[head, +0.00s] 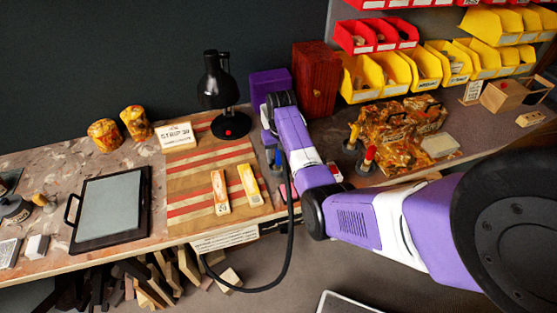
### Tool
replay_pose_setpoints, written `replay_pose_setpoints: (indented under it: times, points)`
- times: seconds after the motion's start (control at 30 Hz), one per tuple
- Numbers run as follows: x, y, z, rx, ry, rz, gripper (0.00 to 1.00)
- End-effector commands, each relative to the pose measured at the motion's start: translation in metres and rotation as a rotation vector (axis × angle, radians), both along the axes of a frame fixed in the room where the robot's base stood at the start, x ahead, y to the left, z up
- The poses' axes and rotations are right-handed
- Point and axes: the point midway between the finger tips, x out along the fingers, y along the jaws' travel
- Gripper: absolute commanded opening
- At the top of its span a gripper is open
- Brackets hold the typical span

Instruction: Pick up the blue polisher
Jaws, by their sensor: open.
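A small blue upright piece, which looks like the blue polisher (278,159), stands on the bench in the head view, just left of my purple and white forearm. Its lower part is dark and its outline is partly lost beside the arm. My gripper (270,146) hangs at the far end of my arm, pointing down just above and beside the blue piece. It is open; its fingers are small and dark here, and I cannot tell whether they touch the polisher.
Yellow (353,134) and red (369,157) handled tools stand right of my arm. A black lamp (219,90), a purple box (268,84) and a dark red box (315,78) stand behind. Two small bars (220,192) (250,185) lie on the striped board (190,222).

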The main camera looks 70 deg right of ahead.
Motion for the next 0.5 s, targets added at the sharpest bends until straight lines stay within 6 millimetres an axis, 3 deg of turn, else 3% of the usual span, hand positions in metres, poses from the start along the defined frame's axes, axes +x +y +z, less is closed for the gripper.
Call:
replay_pose_setpoints:
  times: [0.2,0.43,0.5]
  points:
    - [0.0002,-0.0002,-0.0008,-0.001,-0.001,0.0,0.49]
    - [0.0002,-0.0002,-0.0006,-0.001,-0.001,0.0,0.04]
    - [0.0002,-0.0002,-0.0006,0.0,0.0,0.0,0.0]
